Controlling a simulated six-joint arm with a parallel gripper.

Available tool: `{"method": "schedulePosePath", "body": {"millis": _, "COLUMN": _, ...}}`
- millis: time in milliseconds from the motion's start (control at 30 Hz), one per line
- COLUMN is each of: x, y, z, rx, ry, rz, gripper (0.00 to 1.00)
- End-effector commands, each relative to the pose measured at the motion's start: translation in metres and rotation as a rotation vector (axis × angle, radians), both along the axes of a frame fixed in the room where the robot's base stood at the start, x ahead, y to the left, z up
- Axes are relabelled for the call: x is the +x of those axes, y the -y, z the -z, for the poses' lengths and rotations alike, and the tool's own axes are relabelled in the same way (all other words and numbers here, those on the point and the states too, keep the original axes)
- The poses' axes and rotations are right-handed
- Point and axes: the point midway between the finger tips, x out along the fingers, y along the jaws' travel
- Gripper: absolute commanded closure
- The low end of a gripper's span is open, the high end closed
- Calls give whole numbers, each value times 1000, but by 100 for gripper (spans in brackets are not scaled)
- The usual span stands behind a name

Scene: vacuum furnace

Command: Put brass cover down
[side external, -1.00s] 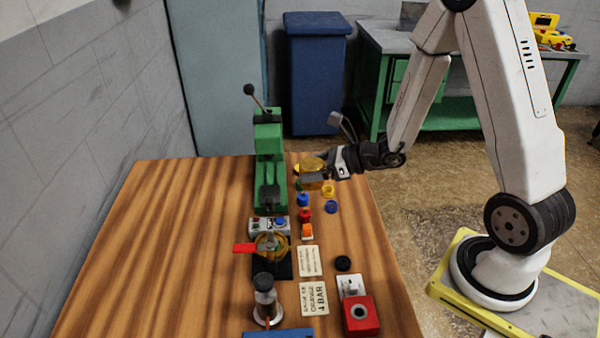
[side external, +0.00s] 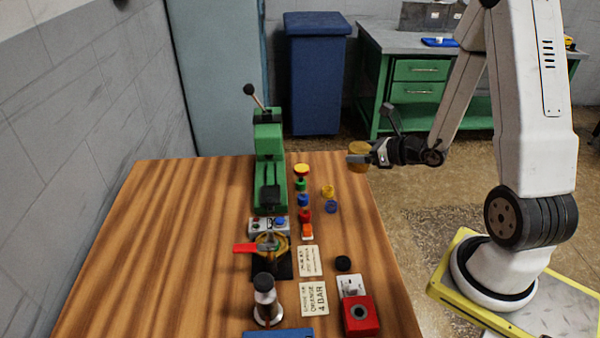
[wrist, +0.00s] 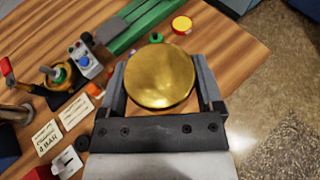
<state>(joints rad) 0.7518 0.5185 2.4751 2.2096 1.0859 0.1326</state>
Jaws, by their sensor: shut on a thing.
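The brass cover (wrist: 161,75) is a round golden disc. My gripper (side external: 362,154) is shut on it, with one finger on each side of the disc in the wrist view. In the side view the brass cover (side external: 358,158) is held near the table's far right edge, apart from the other objects. What lies directly under it is hidden in the wrist view.
The wooden table (side external: 150,240) carries a green press (side external: 268,150), a row of coloured buttons and rings (side external: 303,200), label cards (side external: 313,298), a red box (side external: 361,315) and a valve with a red handle (side external: 245,248). The table's left part is clear.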

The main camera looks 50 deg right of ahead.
Motion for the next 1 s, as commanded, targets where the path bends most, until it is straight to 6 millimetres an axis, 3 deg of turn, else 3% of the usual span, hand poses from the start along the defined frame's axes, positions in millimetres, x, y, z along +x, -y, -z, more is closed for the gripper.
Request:
{"method": "schedulePosePath", "body": {"millis": 633, "x": 82, "y": 27, "z": 39, "rx": 0, "ry": 1, "rz": -3, "gripper": 88}}
{"method": "schedulePosePath", "body": {"millis": 1000, "x": 113, "y": 37, "z": 77, "rx": 1, "ry": 0, "rz": -2, "gripper": 88}}
